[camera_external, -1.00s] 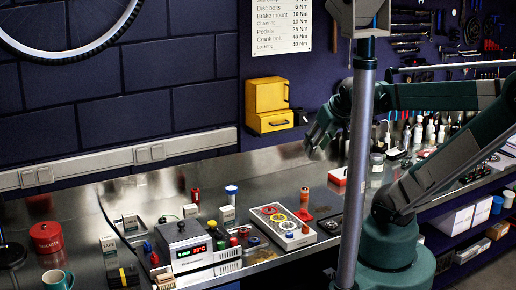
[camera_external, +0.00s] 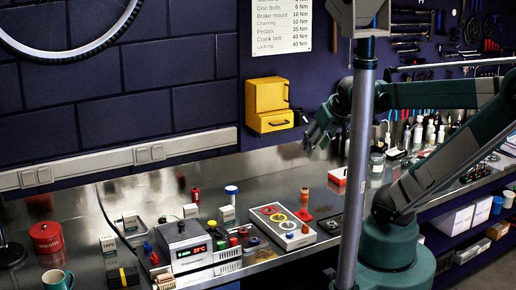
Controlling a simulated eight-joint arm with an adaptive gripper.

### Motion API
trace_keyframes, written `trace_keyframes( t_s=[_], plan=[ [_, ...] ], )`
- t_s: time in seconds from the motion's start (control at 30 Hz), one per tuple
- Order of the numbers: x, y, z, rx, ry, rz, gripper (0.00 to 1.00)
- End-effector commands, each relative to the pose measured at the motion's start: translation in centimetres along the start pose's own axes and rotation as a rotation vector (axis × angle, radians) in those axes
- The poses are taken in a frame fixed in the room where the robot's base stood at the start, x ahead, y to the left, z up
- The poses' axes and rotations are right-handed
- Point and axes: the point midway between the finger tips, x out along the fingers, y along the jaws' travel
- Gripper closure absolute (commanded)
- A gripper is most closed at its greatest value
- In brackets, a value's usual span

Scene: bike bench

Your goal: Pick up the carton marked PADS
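Several small pale cartons stand on the steel bench. One is at the left beside the tall carton (camera_external: 130,224), one is behind the grey box (camera_external: 190,211), and one is right of that (camera_external: 228,214). Their print is too small to read, so I cannot tell which is marked PADS. My gripper (camera_external: 314,142) hangs above the back of the bench, left of the grey post. Its fingers look spread and empty. It is well apart from the cartons, to their upper right.
A grey post (camera_external: 358,180) stands in front of the bench and hides part of it. A grey box with a lit display (camera_external: 185,240), a tray with coloured rings (camera_external: 282,228), a red tin (camera_external: 46,237) and a yellow cabinet (camera_external: 268,105) are around. The bench's back strip is mostly clear.

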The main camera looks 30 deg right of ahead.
Motion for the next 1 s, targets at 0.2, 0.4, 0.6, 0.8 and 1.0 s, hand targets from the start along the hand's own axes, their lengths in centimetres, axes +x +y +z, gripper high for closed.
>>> trace_keyframes(
  t_s=[0.2,0.4,0.6,0.8,1.0],
  plan=[
    [0.7,-0.9,-1.1,0.066,-0.032,-0.006,0.62],
    [1.8,-2.2,-2.5,0.165,-0.078,-0.008,0.62],
    [3.3,-3.7,-3.9,0.270,-0.128,-0.001,0.62],
    [4.9,-5.4,-5.0,0.375,-0.176,0.014,0.62],
    [6.7,-7.2,-6.0,0.478,-0.222,0.038,0.62]
  ],
)
